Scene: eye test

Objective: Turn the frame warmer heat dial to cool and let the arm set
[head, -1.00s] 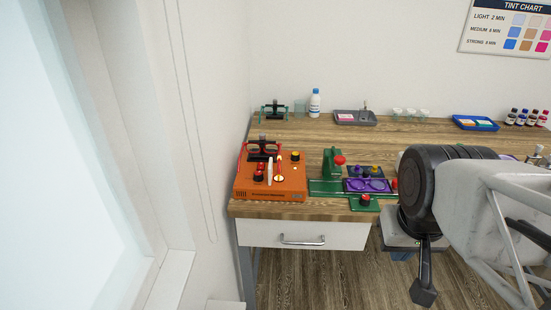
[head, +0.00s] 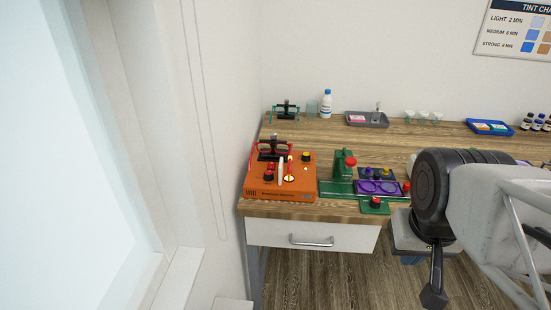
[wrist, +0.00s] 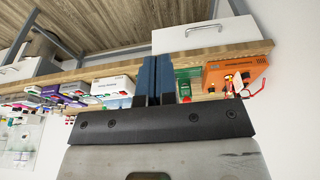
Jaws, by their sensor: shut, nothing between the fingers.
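The orange box (head: 280,195), which looks like the frame warmer, sits at the desk's left front corner.
A green device with a purple tray (head: 378,187) stands right of the box. A grey tray (head: 367,123), white bottle (head: 326,104), green glasses on a stand (head: 285,112) and blue tray (head: 490,127) are behind. The left wall is close. A white drawer (head: 275,233) is below.

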